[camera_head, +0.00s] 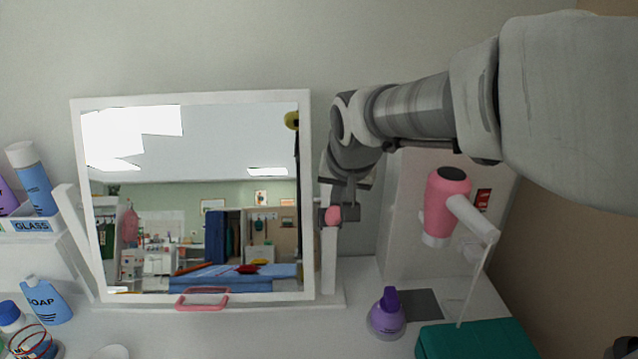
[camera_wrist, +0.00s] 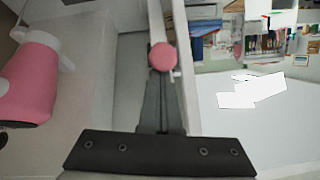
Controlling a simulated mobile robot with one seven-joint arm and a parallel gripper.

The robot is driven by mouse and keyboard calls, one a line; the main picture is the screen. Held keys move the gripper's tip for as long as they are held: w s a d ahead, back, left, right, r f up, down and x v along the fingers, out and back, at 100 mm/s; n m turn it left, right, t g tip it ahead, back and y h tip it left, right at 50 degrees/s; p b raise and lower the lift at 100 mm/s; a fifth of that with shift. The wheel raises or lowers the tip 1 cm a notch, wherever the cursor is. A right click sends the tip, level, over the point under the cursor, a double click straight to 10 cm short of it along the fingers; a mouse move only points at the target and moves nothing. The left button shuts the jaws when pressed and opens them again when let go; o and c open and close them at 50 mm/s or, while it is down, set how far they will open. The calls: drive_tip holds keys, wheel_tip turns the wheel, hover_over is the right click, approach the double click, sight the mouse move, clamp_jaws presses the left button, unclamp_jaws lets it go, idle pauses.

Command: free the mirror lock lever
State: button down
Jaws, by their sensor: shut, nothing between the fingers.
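The mirror (camera_head: 195,200) stands upright in a white frame between white side posts, with a pink handle (camera_head: 203,300) at its bottom edge. The pink round knob (camera_head: 333,215), seemingly the lock lever's end, sits at the mirror's right post; it also shows in the wrist view (camera_wrist: 163,57). My gripper (camera_head: 345,207) is by that knob at the mirror's right edge. In the wrist view my shut fingers (camera_wrist: 160,85) point at the knob, their tips at or just short of it. Whether they touch it I cannot tell. The lever's arm is mostly hidden.
A pink hair dryer (camera_head: 446,205) hangs on a holder to the right. A purple bottle (camera_head: 387,315) and a teal box (camera_head: 475,342) stand at the front right. A soap bottle (camera_head: 46,300) and a shelf marked GLASS (camera_head: 32,225) are at the left.

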drive_tip(key=s+f+t+b, duration=0.4)
drive_tip(key=b, duration=1.1)
drive_tip(key=shift+s+f, duration=0.25)
drive_tip(key=shift+f, duration=0.1)
drive_tip(key=shift+s+f, duration=0.1)
drive_tip(key=shift+f, duration=0.15)
drive_tip(key=w+r+p+v, duration=0.1)
drive_tip(key=p+v, duration=0.3)
drive_tip(key=v, duration=0.7)
drive_tip(key=shift+s+d+r+p, duration=0.25)
drive_tip(key=shift+d+r+p, duration=0.05)
drive_tip(key=shift+d+r, duration=0.15)
